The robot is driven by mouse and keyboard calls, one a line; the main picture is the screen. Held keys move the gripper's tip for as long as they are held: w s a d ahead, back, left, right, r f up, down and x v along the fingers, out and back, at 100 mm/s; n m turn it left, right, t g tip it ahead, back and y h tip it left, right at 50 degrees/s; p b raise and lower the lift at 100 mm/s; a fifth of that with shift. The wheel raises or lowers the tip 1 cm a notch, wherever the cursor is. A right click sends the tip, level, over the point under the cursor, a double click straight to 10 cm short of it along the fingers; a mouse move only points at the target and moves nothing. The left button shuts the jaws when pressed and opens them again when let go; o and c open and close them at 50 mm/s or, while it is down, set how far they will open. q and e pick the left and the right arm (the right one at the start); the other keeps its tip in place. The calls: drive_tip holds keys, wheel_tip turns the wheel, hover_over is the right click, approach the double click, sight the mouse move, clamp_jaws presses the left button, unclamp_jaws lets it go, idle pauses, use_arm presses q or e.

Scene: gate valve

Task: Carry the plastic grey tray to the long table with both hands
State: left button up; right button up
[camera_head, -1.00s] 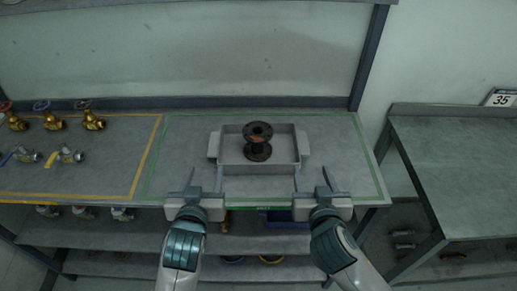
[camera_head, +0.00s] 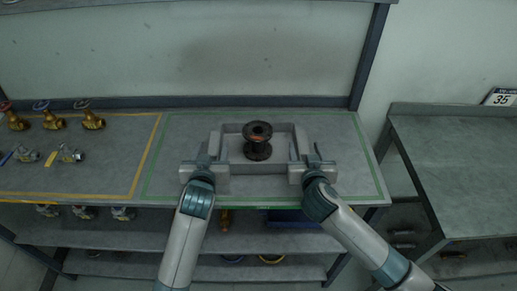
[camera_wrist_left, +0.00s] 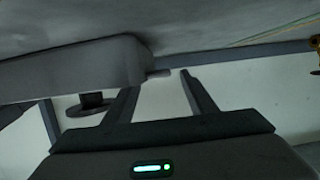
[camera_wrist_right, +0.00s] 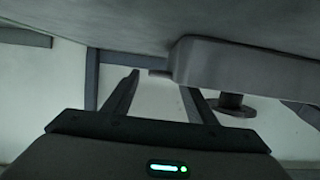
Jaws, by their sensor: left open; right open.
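The grey tray (camera_head: 258,169) sits on the bench, inside a green outline, with a dark flanged part (camera_head: 257,150) standing in it. My left gripper (camera_head: 205,157) is open at the tray's left end, and my right gripper (camera_head: 306,157) is open at its right end. In the left wrist view, the tray (camera_wrist_left: 75,68) has a small end handle between the open fingertips. The right wrist view shows the tray (camera_wrist_right: 240,68) with its other handle between the open fingertips. Whether the fingers touch the handles I cannot tell.
Brass valves (camera_head: 48,117) and smaller fittings stand in a yellow outline on the left of the bench (camera_head: 150,190). A separate grey table (camera_head: 455,155) stands to the right, across a gap. Lower shelves hold more fittings. A sign reading 35 (camera_head: 500,98) stands on the right table.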

sight(215, 143)
use_arm(q)
drive_tip(key=shift+x, duration=2.3)
use_arm(e)
drive_tip(key=shift+x, duration=2.3)
use_arm(q)
clamp_jaws()
use_arm(e)
clamp_jaws()
use_arm(q)
drive_tip(key=shift+r, duration=0.2)
use_arm(e)
drive_tip(key=shift+w+r, duration=0.1)
drive_tip(key=shift+r, duration=0.1)
